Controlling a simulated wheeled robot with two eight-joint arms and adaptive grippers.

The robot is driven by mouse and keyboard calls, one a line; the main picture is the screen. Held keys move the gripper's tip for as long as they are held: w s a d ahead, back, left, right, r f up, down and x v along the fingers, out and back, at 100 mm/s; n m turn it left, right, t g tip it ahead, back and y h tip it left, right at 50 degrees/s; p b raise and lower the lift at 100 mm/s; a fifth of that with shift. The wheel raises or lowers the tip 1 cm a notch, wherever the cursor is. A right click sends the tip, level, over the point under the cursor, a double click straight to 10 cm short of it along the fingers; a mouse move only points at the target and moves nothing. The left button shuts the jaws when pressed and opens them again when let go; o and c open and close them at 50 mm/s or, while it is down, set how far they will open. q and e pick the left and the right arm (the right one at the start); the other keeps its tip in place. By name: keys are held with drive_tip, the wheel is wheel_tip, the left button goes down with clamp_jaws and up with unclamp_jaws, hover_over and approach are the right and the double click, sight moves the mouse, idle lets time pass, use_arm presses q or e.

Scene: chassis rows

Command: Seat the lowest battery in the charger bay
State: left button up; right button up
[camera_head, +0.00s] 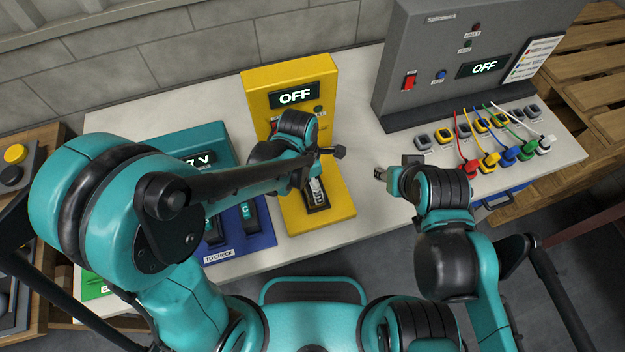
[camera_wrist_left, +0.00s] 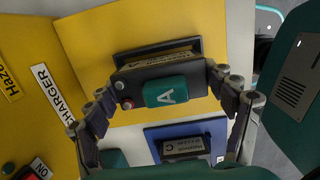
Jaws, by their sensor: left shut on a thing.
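The yellow charger (camera_head: 340,205) stands mid-table, its display reading OFF. Its black-framed bay (camera_head: 318,207) is in the front base. My left gripper (camera_head: 314,182) is over the bay, shut on battery A, a dark battery with a teal cap. In the left wrist view, battery A (camera_wrist_left: 166,92) sits between the two fingers (camera_wrist_left: 165,95), with its far end at the dark bay frame (camera_wrist_left: 155,50). I cannot tell how deep it is. My right gripper (camera_head: 387,173) is over the table's right part, away from the charger; its finger gap is unclear.
A blue TO CHECK base (camera_head: 262,240) left of the charger holds batteries; battery C (camera_wrist_left: 185,147) is close to my left gripper. A teal meter (camera_head: 205,140) stands behind it. A grey cabinet (camera_head: 440,70) with coloured plugs is at right. Bare table lies right of the charger.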

use_arm(q)
drive_tip(key=shift+f+b, duration=0.4)
drive_tip(key=shift+b, duration=0.05)
idle(0.5)
drive_tip(key=shift+f+b, duration=0.55)
drive_tip(key=shift+f, duration=0.05)
drive_tip(key=o, duration=1.6)
drive_tip(key=shift+o, duration=0.2)
drive_tip(key=shift+r, duration=0.1)
drive_tip(key=r, duration=0.4)
drive_tip(key=a+r, duration=0.1)
drive_tip(key=r, duration=0.6)
drive_tip(key=shift+s+a+r, duration=0.2)
drive_tip(key=shift+s+r, duration=0.05)
drive_tip(key=shift+r, duration=0.15)
drive_tip(key=shift+a, duration=0.1)
